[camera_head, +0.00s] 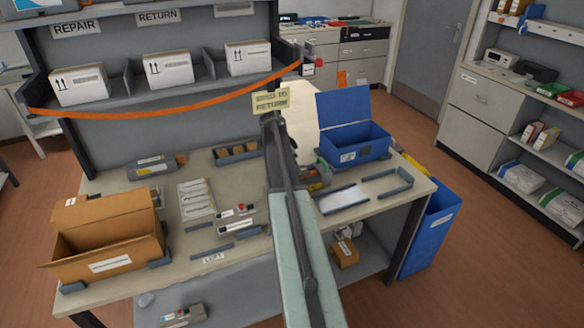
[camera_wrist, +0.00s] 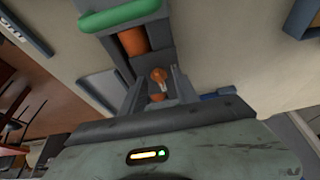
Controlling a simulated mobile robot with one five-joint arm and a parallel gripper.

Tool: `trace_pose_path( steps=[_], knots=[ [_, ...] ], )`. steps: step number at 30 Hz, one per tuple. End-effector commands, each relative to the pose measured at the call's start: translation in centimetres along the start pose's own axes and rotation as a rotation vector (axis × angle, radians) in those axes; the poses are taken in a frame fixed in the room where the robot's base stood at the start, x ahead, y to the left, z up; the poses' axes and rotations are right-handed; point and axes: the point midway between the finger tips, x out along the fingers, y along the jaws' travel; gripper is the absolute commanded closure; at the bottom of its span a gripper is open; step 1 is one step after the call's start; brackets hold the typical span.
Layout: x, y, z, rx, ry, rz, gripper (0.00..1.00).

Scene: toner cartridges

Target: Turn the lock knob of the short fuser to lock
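The short fuser (camera_wrist: 132,42) is a dark grey unit with an orange roller and a green handle (camera_wrist: 120,15). Its orange lock knob (camera_wrist: 159,74) has a pale mark on it. In the wrist view, my gripper (camera_wrist: 160,80) has one finger on each side of the knob, with narrow gaps showing, so it looks open around it. In the head view, a dark unit with orange and green parts, likely the same fuser (camera_head: 316,178), sits on the bench just right of my arm, partly hidden. My gripper is hidden behind my arm there.
A blue open box (camera_head: 358,145) stands behind the fuser. Grey rails (camera_head: 388,190) lie to its right. An open cardboard box (camera_head: 105,240), several small cartons and another grey unit (camera_head: 157,166) are on the left. A shelf with an orange strap (camera_head: 170,112) hangs above.

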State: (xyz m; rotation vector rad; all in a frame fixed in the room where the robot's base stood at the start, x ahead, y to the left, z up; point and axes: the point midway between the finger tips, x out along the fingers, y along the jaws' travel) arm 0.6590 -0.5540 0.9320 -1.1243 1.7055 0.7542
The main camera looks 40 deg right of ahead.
Motion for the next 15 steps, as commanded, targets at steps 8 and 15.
trace_pose_path(
  steps=[8,15],
  knots=[
    [-4.4,-0.1,-0.2,-0.002,0.000,-0.001,0.63],
    [-7.9,-0.2,-0.1,0.001,0.000,0.000,0.63]
  ],
)
